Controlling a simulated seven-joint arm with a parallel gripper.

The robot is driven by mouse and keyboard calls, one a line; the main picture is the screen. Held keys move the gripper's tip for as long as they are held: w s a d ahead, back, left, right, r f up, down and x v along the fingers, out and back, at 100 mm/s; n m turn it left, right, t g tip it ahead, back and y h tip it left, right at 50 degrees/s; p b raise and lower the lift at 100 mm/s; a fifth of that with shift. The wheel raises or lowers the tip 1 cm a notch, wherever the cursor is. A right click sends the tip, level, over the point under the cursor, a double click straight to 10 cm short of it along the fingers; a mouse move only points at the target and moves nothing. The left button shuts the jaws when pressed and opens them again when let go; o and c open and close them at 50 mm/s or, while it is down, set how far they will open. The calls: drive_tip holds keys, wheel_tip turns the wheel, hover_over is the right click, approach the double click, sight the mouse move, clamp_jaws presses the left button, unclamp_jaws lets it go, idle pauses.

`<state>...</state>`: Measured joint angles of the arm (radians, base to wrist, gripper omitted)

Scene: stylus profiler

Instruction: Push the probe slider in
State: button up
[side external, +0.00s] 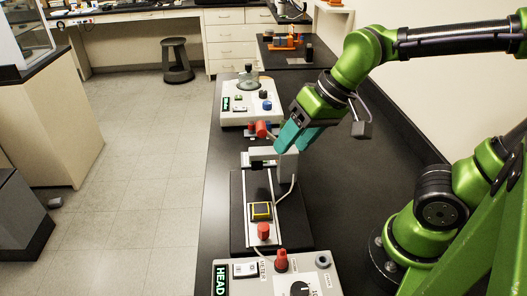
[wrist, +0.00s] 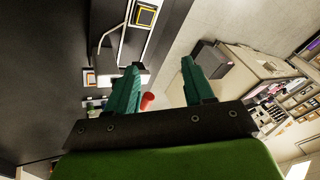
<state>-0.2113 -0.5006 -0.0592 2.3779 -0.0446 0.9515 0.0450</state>
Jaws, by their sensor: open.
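The stylus profiler has a black base (side external: 238,222) with a pale rail and a white bridge (side external: 265,154) across its far end. A red knob (side external: 261,129) shows just beyond the bridge; a red cylinder (wrist: 147,101) also shows between my fingers in the wrist view. Which part is the probe slider is not clear. My gripper (side external: 290,147) is open, its teal fingers pointing down beside the bridge's upper right, and it holds nothing. In the wrist view its fingers (wrist: 159,64) are spread wide. The fingers hide part of the bridge in the side view.
A yellow-edged black square (side external: 261,210) and another red knob (side external: 263,231) sit on the rail. A control box (side external: 277,276) stands in front, and a second box (side external: 236,117) with a flask stands behind. Dark bench top is clear to the right.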

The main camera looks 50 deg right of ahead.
sight(264, 226)
drive_tip(key=w+a+f+m+g+h, duration=0.1)
drive_tip(key=w+a+m+g+h, duration=0.4)
drive_tip(key=m, duration=0.9)
drive_tip(key=w+a+m+g, duration=0.2)
drive_tip(key=a+m+g, duration=0.35)
drive_tip(key=m, duration=0.75)
drive_tip(key=shift+t, duration=0.95)
drive_tip(key=x, duration=0.5)
drive_tip(key=a+x, duration=0.1)
drive_tip(key=x, duration=1.1)
drive_tip(key=shift+s+a+f, duration=0.1)
drive_tip(key=shift+s+a, duration=0.1)
drive_tip(key=shift+a, duration=0.05)
drive_tip(key=shift+c, duration=0.4)
clamp_jaws()
drive_tip(key=shift+w, duration=0.1)
